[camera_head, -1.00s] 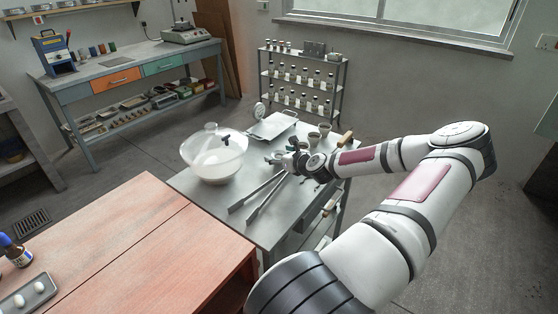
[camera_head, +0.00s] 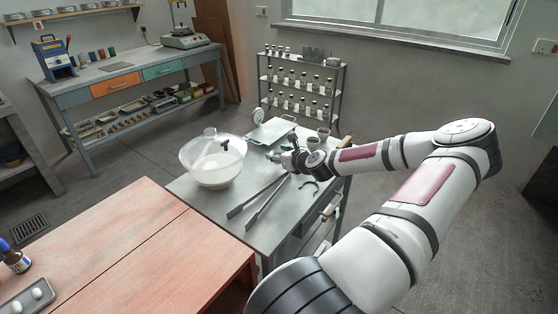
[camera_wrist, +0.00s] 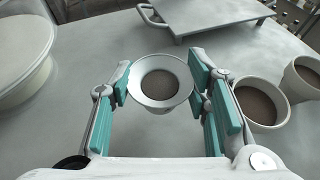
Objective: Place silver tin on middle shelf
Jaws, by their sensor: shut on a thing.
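My gripper (camera_wrist: 162,95) is shut on a small pale, flared cup (camera_wrist: 160,104) with a brown inside. The cup sits upright between the teal finger pads. In the head view, my gripper (camera_head: 277,157) is over the grey metal cart, and the cup is too small to make out there. I cannot tell whether this cup is the silver tin; no other thing in view is clearly a silver tin. A three-level rack (camera_head: 345,90) stands at the back wall. Its middle shelf (camera_head: 298,99) holds several small bottles.
Two similar cups (camera_wrist: 259,105) (camera_wrist: 306,76) stand right of my gripper. A large glass vessel (camera_head: 213,165) is to the left, a silver tray (camera_head: 270,131) beyond. Long tongs (camera_head: 262,200) lie in front on the cart (camera_head: 225,195). A reddish table (camera_head: 120,240) adjoins the cart.

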